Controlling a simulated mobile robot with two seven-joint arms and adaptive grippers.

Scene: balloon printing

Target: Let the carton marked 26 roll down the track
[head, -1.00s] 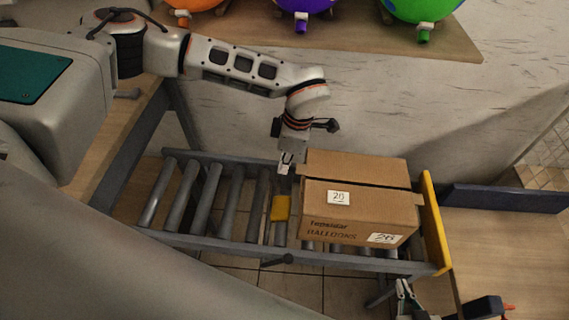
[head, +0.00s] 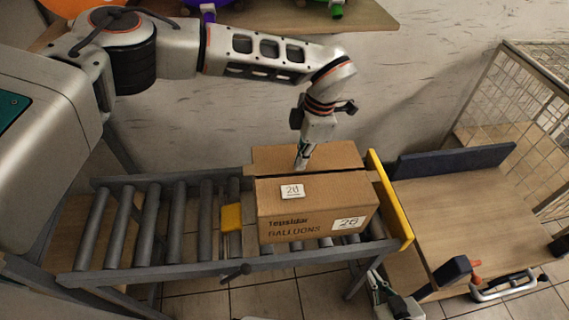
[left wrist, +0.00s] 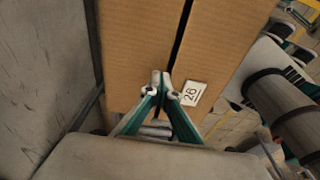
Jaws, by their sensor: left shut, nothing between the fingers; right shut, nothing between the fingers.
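The brown carton (head: 318,220) marked 26 sits upright at the right end of the roller track (head: 165,262), close to the yellow end bar (head: 388,198). White labels with 26 show on its top and front. My left gripper (head: 301,165) is shut and empty, pointing down at the carton's top near the rear. In the left wrist view its closed tips (left wrist: 162,82) are over the carton top (left wrist: 135,45), beside the dark seam; contact is unclear. A yellow block (head: 231,217) stands left of the carton. My right gripper (head: 374,279) is shut below the track's right end.
The rollers left of the yellow block are clear. A small dark lever (head: 236,272) is on the track's front rail.

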